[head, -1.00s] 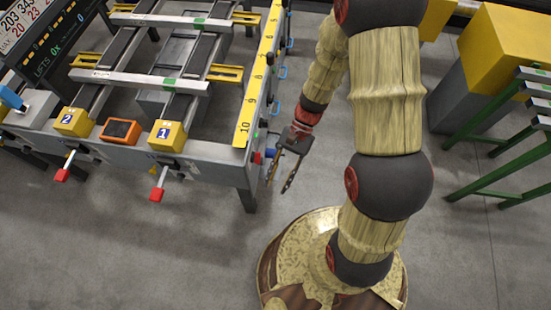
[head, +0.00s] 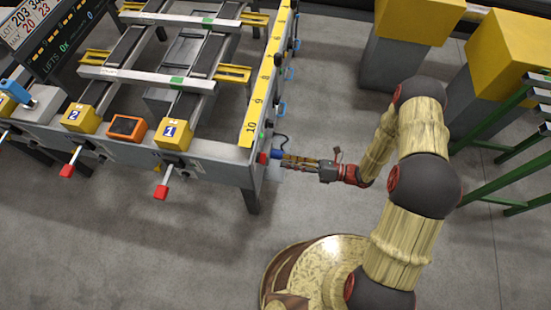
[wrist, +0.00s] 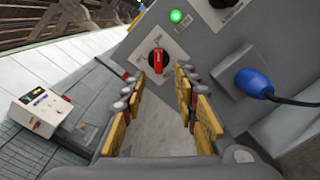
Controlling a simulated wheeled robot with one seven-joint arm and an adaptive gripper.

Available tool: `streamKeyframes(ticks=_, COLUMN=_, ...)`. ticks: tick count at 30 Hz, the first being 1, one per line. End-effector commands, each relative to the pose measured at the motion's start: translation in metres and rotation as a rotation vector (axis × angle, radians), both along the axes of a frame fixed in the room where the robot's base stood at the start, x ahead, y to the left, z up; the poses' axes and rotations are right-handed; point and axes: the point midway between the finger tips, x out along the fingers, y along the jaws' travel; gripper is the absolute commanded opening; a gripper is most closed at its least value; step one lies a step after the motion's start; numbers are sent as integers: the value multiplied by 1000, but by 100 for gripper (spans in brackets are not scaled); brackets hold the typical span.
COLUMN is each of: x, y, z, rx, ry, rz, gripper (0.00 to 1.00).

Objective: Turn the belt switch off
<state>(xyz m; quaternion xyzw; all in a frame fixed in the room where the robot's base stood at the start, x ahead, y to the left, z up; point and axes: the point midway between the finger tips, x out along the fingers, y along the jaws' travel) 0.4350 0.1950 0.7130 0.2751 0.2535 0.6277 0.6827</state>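The belt switch (wrist: 158,60) is a red rotary knob on a pale square plate, mounted on the grey end panel of the runout table. Its red handle stands about upright in the wrist view. A green lamp (wrist: 176,16) beside it is lit. My gripper (wrist: 159,80) is open, with its yellow-padded fingers to either side of the line to the knob and nothing between them. The knob looks still ahead of the fingertips; I cannot tell the exact gap. In the head view my gripper (head: 284,161) points left at the table's near right corner, and its fingers are hard to separate.
A blue plug (wrist: 253,83) with a dark cable sits right of the switch. A black knob (wrist: 218,3) is above. A white box (wrist: 40,110) lies left in the wrist view. Yellow-topped blocks (head: 510,50) and a green-legged stand (head: 490,180) are at the right.

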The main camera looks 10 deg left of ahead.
Motion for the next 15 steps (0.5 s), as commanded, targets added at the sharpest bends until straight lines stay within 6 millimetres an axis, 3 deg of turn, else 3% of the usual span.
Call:
streamKeyframes(ticks=5, x=0, y=10, z=0, rx=4, ry=22, rz=6, gripper=30)
streamKeyframes(ticks=15, x=2, y=58, z=-1, rx=4, ry=19, rz=9, gripper=30)
